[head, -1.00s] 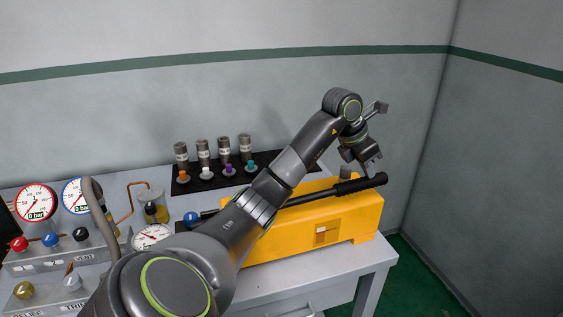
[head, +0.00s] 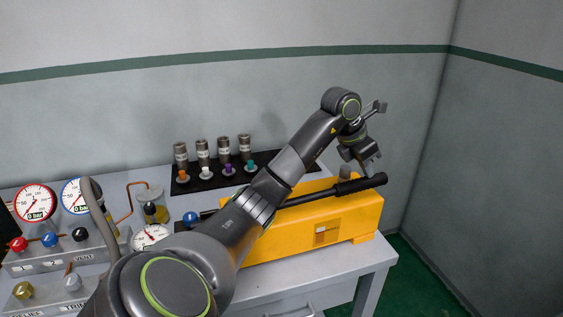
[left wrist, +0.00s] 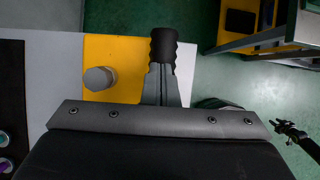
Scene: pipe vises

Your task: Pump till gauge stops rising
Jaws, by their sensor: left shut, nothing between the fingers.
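The yellow hand pump (head: 310,232) stands on the table. Its dark lever ends in a black grip (head: 362,184) slanting up to the right; the grip also shows in the left wrist view (left wrist: 163,44). My left gripper (head: 369,166) is shut and empty, just above the grip; I cannot tell whether it touches. A red-rimmed gauge (head: 35,202) and a blue-rimmed gauge (head: 75,195) at left have displays that appear to read 0 bar. A smaller white dial (head: 150,237) is partly hidden by my arm; its reading is too small to tell.
Several grey cylinders (head: 203,153) and coloured-topped pieces stand on a black mat (head: 190,187) behind the arm. Red (head: 18,244), blue (head: 49,239) and black (head: 81,234) knobs are on the left panel. The wall is close behind; floor is clear at right.

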